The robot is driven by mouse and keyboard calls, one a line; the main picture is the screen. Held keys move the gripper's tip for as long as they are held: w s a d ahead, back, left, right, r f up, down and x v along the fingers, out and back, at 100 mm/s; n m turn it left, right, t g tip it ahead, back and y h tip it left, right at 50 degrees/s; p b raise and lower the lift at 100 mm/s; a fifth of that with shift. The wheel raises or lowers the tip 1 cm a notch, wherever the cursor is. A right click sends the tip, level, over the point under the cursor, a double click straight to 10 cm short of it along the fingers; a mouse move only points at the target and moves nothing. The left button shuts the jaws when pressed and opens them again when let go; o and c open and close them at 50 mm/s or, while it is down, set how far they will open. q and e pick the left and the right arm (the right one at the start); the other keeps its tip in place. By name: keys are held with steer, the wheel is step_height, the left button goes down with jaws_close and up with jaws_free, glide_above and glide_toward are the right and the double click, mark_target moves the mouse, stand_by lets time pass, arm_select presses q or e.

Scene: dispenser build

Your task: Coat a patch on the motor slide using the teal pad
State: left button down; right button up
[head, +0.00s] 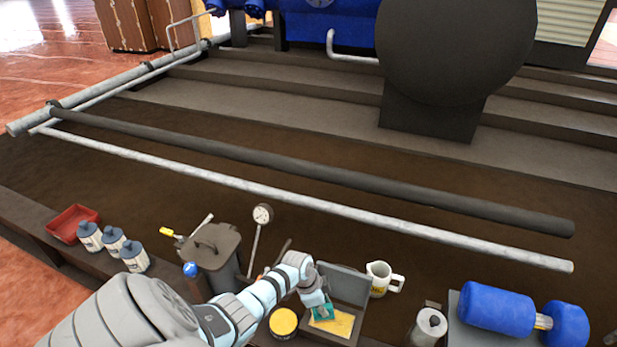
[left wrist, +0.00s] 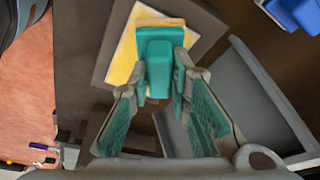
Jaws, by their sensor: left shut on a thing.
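The teal pad (head: 322,312) is held in my left gripper (head: 316,300), whose fingers close on its teal handle. In the left wrist view the teal pad (left wrist: 158,62) sits between the two fingertips (left wrist: 160,85), with a yellow-orange edge at its far end. The pad is over a yellow sheet (head: 342,323) in an open grey box (head: 354,288); I cannot tell whether it touches the sheet. A blue motor (head: 494,307) lies on a grey plate (head: 453,302) at the right, perhaps the motor slide. My right gripper is not in view.
A yellow-topped tin (head: 283,322) stands left of the box, a white mug (head: 380,279) right of it. A metal canister (head: 428,325) stands before the motor. A dark bin (head: 212,250), several bottles (head: 113,240) and a red tray (head: 72,223) are left. Long pipes (head: 300,198) run behind.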

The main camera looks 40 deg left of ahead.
arm_select(q)
steer(key=shift+s+a, duration=0.2)
steer(key=shift+a, duration=0.25)
steer(key=shift+s+a+b, duration=0.15)
steer(key=shift+s+a, duration=0.1)
steer(key=shift+a, duration=0.3)
steer(key=shift+s+a+b, duration=0.15)
steer(key=shift+s+a, duration=0.05)
steer(key=shift+a, duration=0.3)
steer(key=r+p, duration=0.2)
steer(key=shift+d+r, duration=0.2)
steer(key=shift+r, duration=0.2)
steer(key=shift+p+v, duration=0.8)
steer(key=shift+p, duration=0.25)
step_height(320, 180, up, 4)
steer(key=p, duration=0.4)
steer(key=shift+w+d+p, duration=0.1)
steer(key=shift+w+p, duration=0.05)
steer(key=shift+p, duration=0.2)
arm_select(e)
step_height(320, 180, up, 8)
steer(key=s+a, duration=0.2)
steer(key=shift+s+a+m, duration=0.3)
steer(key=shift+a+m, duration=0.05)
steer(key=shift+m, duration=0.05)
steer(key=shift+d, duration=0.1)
